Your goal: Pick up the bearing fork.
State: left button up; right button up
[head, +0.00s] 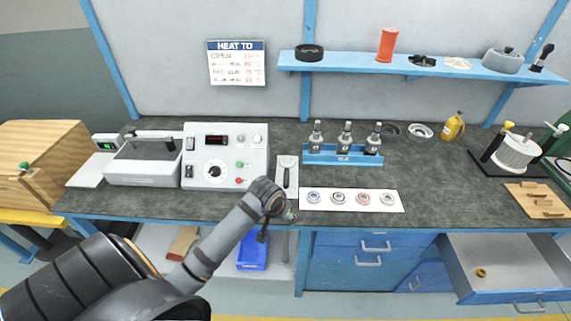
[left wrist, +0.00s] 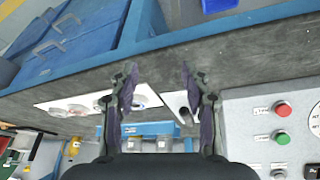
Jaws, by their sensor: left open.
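A thin dark-handled tool, which looks like the bearing fork (head: 287,177), lies on a narrow pale plate (head: 289,160) on the bench, right of the control box. The plate also shows partly between my fingers in the left wrist view (left wrist: 174,101), with a dark end of the tool on it. My left gripper (head: 290,214) is at the bench's front edge, just in front of the plate. Its two fingers are spread in the left wrist view (left wrist: 161,88), with nothing held between them. My right gripper is not in view.
A white card (head: 351,208) with several ring bearings lies right of the plate. Behind it stands a blue rack (head: 343,159) with several spindles. The control box (head: 226,181) is at left. An open drawer (head: 505,262) juts out at lower right.

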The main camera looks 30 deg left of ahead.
pick_arm(q)
jog(key=shift+n, duration=0.9)
jog(key=w+a+r, duration=0.1)
jog(key=w+a, duration=0.1)
jog(key=w, duration=0.1)
jog(key=w+a+r, duration=0.1)
jog(key=w, duration=0.1)
jog(key=shift+a+r, duration=0.25)
jog(key=shift+r, duration=0.1)
jog(key=w+a+r+n, duration=0.3)
jog(key=w+a+r, duration=0.2)
jog(key=w+r, duration=0.1)
send_over(286, 181)
jog(key=s, duration=0.2)
jog(key=shift+t, duration=0.3)
notch_tip(286, 181, down, 5)
jog(key=shift+s+d+r, duration=0.1)
jog(key=shift+d+r, duration=0.05)
jog(key=shift+r, duration=0.05)
jog(key=shift+f, duration=0.6)
jog(key=p+x, duration=0.1)
jog(key=x, duration=0.3)
jog(key=shift+f, duration=0.4)
jog(key=shift+r, duration=0.1)
grip_shut()
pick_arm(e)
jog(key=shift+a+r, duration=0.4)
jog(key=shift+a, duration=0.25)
